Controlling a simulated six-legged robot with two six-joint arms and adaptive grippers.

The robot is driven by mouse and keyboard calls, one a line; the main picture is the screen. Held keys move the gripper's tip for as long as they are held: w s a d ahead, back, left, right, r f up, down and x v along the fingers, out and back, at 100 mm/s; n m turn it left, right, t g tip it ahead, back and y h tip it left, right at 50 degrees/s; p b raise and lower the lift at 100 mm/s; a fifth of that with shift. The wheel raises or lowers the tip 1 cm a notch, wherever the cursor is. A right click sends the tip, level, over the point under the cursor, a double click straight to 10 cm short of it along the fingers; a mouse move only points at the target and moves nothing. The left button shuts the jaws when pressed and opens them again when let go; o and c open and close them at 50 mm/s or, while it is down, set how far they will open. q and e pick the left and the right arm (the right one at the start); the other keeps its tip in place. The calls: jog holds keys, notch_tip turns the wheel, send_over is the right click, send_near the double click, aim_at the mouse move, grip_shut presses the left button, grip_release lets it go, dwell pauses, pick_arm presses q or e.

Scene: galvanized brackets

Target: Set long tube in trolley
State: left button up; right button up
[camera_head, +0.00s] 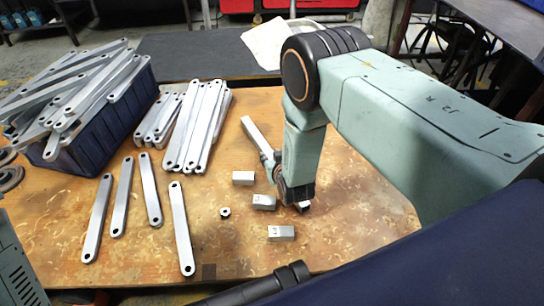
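A long, pale square tube (256,135) lies on the brown worktable (350,215), running from upper left down to my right gripper. Its near end is hidden behind the gripper. My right gripper (298,202) points down at the table, with its fingers low among small metal blocks and close to the tube's near end. My arm and the gripper's body hide the fingers, so I cannot tell whether they are open, shut or touching the tube. My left gripper is not in view. I cannot make out a trolley for certain.
Small metal blocks (281,233) and a nut-like ring (225,212) lie near the gripper. Several flat brackets (181,228) lie left, with stacked ones (196,125) behind. A dark blue bin (92,150) overflows with brackets. The table's right part is clear.

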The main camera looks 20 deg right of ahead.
jog(key=o, duration=0.5)
